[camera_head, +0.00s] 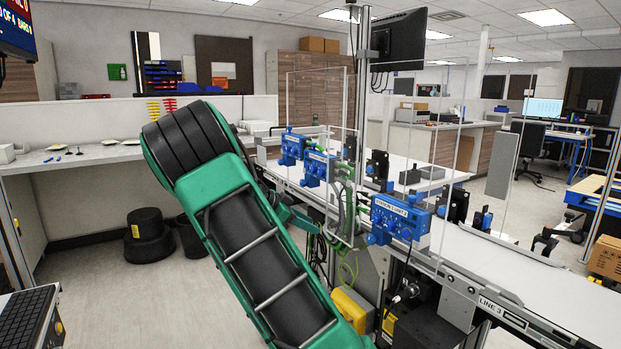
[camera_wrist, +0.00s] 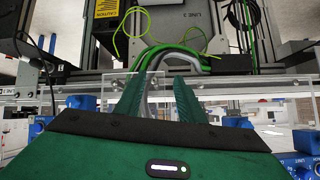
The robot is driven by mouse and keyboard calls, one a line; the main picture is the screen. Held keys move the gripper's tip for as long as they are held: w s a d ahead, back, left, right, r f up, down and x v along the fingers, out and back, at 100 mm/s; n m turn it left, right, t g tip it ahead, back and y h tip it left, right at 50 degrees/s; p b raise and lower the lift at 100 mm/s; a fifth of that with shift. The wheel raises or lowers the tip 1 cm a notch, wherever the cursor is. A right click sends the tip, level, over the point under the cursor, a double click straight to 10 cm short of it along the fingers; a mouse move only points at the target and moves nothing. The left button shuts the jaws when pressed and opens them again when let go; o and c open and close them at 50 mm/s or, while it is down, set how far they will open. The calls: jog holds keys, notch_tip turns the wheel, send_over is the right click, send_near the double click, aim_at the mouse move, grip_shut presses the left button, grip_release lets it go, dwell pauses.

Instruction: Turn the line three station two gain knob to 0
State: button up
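In the head view, three blue station boxes are mounted along the near side of a conveyor: a far one (camera_head: 291,148), a middle one (camera_head: 318,167) and the nearest one (camera_head: 398,218). They bear blue knobs, but I cannot make out which is the gain knob or its setting. The line 3 label (camera_head: 490,305) is on the conveyor's near rail. Blue box parts show at the right edge (camera_wrist: 311,163) and left edge (camera_wrist: 38,125).
Green and grey cables (camera_head: 343,205) hang by the boxes. Clear panels and a post (camera_head: 362,60) with a monitor rise above the conveyor (camera_head: 520,265). My green arm hides part of the line's near side.

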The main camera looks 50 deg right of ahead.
jog(key=w+r+m+g+h, duration=0.2)
jog(key=w+r+m+h, duration=0.25)
jog(key=r, duration=0.25)
jog(key=m+h, duration=0.2)
jog(key=m, duration=0.3)
send_near(318, 174)
jog(key=x, duration=0.8)
jog(key=shift+s, duration=0.1)
jog(key=shift+a+g, duration=0.1)
jog(key=shift+g, duration=0.2)
jog(key=shift+c, duration=0.5)
grip_shut()
